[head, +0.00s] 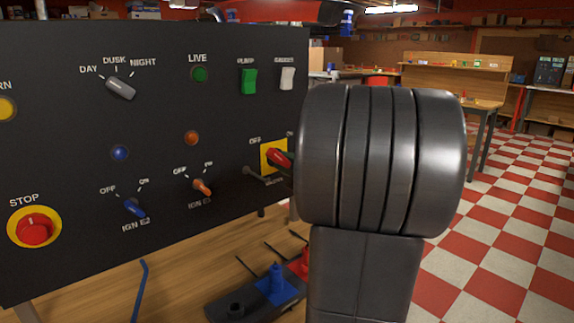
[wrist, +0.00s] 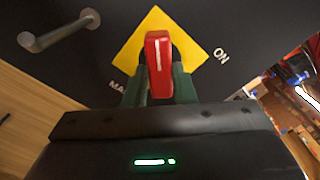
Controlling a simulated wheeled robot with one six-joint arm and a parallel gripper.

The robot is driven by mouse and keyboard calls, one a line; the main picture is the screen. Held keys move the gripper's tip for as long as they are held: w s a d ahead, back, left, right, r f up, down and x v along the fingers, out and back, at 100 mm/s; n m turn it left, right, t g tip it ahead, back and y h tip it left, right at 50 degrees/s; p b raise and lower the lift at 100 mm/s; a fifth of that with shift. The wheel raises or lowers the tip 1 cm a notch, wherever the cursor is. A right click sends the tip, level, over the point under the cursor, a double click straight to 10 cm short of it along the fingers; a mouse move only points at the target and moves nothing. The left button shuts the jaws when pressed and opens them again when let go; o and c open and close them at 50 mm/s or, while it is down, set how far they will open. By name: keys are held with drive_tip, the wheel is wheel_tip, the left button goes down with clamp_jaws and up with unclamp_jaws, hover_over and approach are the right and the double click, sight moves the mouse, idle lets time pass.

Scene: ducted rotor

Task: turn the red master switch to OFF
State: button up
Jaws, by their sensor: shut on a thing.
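The red master switch (head: 279,157) is on a yellow plate (head: 266,148) at the panel's lower right, partly hidden by my arm in the head view. Its handle slants up and left toward the OFF label (head: 255,140). In the wrist view the red handle (wrist: 158,55) stands upright in the picture, its white line pointing to the top, away from the ON label (wrist: 220,55) at right. My gripper (wrist: 157,88) has its two greenish fingers shut on the handle, one on each side. In the head view my fingers are hidden.
A grey peg (wrist: 58,31) sticks out of the panel beside the plate. An orange IGN knob (head: 202,187) and a blue one (head: 134,208) are to the left. The red STOP button (head: 35,230) is far left. A wooden bench lies below; checkered floor is open at right.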

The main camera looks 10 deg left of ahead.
drive_tip(key=o, duration=1)
drive_tip(key=v, duration=1.3)
drive_tip(key=shift+s+d, duration=0.25)
drive_tip(key=shift+d, duration=0.05)
drive_tip(key=x, duration=1.4)
drive_tip(key=shift+d, duration=0.1)
